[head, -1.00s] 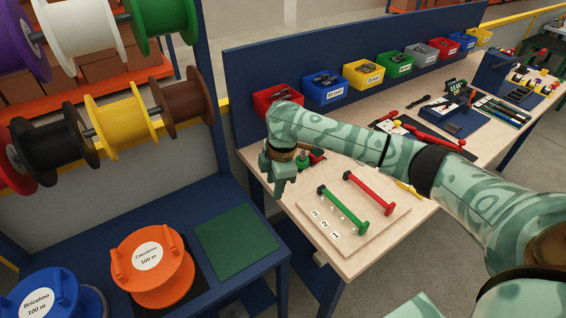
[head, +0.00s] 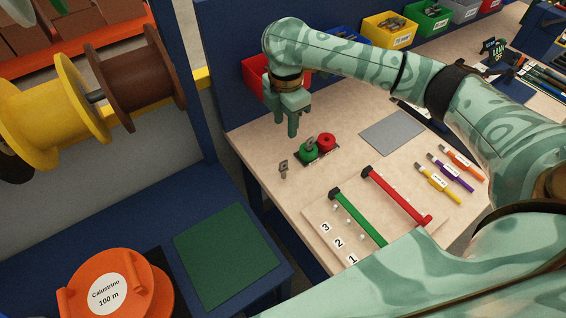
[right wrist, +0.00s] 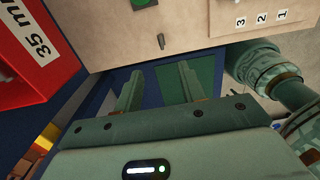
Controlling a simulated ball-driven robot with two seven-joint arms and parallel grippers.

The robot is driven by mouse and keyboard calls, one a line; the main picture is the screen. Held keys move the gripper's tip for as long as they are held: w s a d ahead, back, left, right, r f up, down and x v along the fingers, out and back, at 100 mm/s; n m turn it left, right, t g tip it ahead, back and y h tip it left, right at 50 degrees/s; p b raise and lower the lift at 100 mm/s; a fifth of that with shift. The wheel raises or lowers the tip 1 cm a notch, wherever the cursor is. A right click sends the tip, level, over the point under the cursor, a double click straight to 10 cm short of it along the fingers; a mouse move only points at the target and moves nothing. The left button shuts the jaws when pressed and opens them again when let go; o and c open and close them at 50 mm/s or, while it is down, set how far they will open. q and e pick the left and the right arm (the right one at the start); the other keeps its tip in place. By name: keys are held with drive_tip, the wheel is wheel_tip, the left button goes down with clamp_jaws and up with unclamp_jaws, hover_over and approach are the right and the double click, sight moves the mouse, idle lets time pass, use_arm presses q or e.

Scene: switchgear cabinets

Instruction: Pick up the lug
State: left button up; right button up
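A small grey metal lug (head: 283,168) is on the wooden tabletop near its left edge, left of the green and red round pieces. It also shows in the right wrist view (right wrist: 161,41), ahead of the fingers. My right gripper (head: 288,122) points down above the table, behind the lug in the head view and apart from it. Its two fingers (right wrist: 160,70) are spread with nothing between them. My left gripper is in neither current view.
A red bin (right wrist: 30,55) stands close to my right gripper. A green round piece (head: 308,151) with a grey metal part and a red one (head: 326,141) sit beside the lug. A numbered board (head: 320,215) with green and red bars lies in front. A grey mat (head: 392,132) lies right.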

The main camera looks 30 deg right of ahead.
sight(284, 162)
wheel_tip(284, 162, down, 11)
drive_tip(key=b, duration=0.3)
drive_tip(key=shift+b, duration=0.35)
drive_tip(key=f, duration=0.1)
drive_tip(key=f+b, duration=0.1)
drive_tip(key=f, duration=0.1)
drive_tip(key=f+b, duration=0.1)
drive_tip(key=f, duration=0.1)
drive_tip(key=shift+s+a, duration=0.1)
drive_tip(key=shift+a, duration=0.2)
clamp_jaws()
